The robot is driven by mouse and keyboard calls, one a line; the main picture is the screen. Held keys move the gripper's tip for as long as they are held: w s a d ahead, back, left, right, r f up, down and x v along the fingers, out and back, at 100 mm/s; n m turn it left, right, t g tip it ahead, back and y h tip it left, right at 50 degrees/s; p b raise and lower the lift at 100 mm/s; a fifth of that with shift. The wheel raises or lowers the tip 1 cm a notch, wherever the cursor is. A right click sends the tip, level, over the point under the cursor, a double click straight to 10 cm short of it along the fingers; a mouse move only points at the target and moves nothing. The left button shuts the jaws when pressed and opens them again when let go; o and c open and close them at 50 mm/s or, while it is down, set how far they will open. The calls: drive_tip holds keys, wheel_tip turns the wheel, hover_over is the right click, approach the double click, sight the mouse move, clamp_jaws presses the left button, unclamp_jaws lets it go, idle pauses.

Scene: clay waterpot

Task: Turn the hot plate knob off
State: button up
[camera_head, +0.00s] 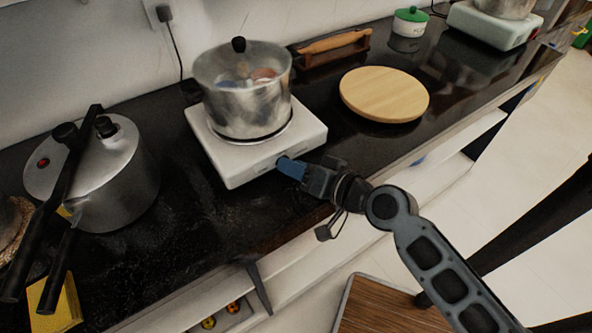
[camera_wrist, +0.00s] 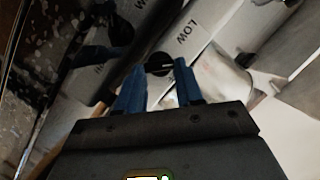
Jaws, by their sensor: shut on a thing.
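The white hot plate (camera_head: 232,171) stands on the black counter with a steel pot (camera_head: 243,105) on top. My gripper (camera_head: 283,163) reaches its front face from the right, and its blue fingers hide the knob in the head view. In the wrist view the dark round knob (camera_wrist: 159,64) sits between the tips of my gripper (camera_wrist: 160,70), which is shut on it. A light mark shows on the knob's face. The word LOW is printed to the knob's upper right, and a partly readable label is at its left.
A pressure cooker (camera_head: 112,175) with long black handles stands at the left. A round wooden board (camera_head: 384,94) lies right of the hot plate, with a wooden rack (camera_head: 334,46) behind. Below the counter edge are open shelves (camera_head: 290,272).

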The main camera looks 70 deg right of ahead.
idle(0.4)
drive_tip(key=o, duration=1)
drive_tip(key=shift+o, duration=0.2)
drive_tip(key=shift+s+f, duration=0.1)
